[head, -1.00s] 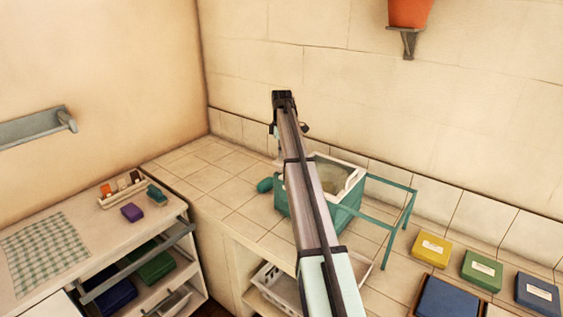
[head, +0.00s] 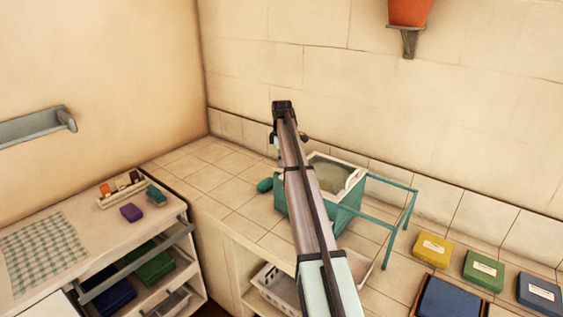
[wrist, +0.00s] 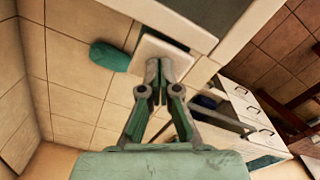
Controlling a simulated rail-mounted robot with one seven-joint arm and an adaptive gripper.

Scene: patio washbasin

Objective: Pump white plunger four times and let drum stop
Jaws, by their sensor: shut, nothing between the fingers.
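The washer is a teal box (head: 347,216) with a white rim, standing on the tiled counter; my arm hides its left part in the head view. Its white rim (wrist: 237,38) and grey interior show at the top of the wrist view. The white plunger (wrist: 149,50) appears as a square white pad beside that rim. My gripper (wrist: 158,68) is shut and empty, its fingertips over the pad's near edge. I cannot tell whether they touch it. The plunger is hidden behind my arm in the head view. The drum's motion cannot be judged.
A teal rounded object (wrist: 109,57) lies on the counter left of the washer. A teal frame (head: 408,212) stands at its right. Yellow (head: 432,248), green (head: 482,270) and blue boxes sit farther right. A wall bracket holds an orange pot (head: 408,12) above.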

